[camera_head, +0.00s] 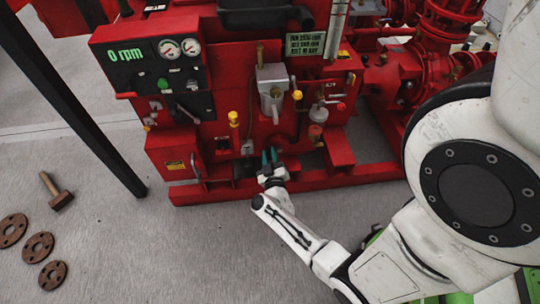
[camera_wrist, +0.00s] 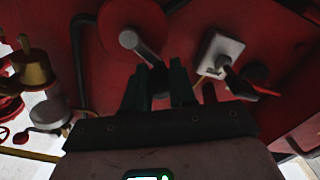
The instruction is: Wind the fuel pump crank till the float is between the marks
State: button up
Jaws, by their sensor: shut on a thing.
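In the wrist view, a crank with a grey arm (camera_wrist: 146,50) runs from a round red hub (camera_wrist: 120,22) down to a dark knob between my fingers. My gripper (camera_wrist: 159,86) is shut on this knob, one dark finger on each side. In the head view, my gripper (camera_head: 270,157) is low at the front of the red pumpset; it and my wrist hide the crank there.
A panel (camera_head: 160,65) reads 0 rpm, with two gauges. A yellow-topped knob (camera_head: 233,119) and a grey box (camera_head: 272,85) are above my gripper. In the wrist view, a grey plate with a lever (camera_wrist: 218,50) is close right.

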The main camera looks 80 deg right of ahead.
grip_shut()
jog(key=shift+r, duration=0.1)
jog(key=m, duration=0.1)
jog(key=m+p, duration=0.1)
jog(key=shift+s+d+r+m, duration=0.1)
jog(key=shift+s+r+m, duration=0.2)
jog(key=shift+r+m, duration=0.1)
jog(key=s+d+f+m+b, duration=0.1)
jog(key=s+d+m+b, duration=0.2)
jog(key=m, duration=1.9)
jog(key=shift+s+f+b, duration=0.3)
jog(key=shift+s+b, duration=0.6)
jog(key=shift+s, duration=1.15)
jog(key=shift+m, duration=0.3)
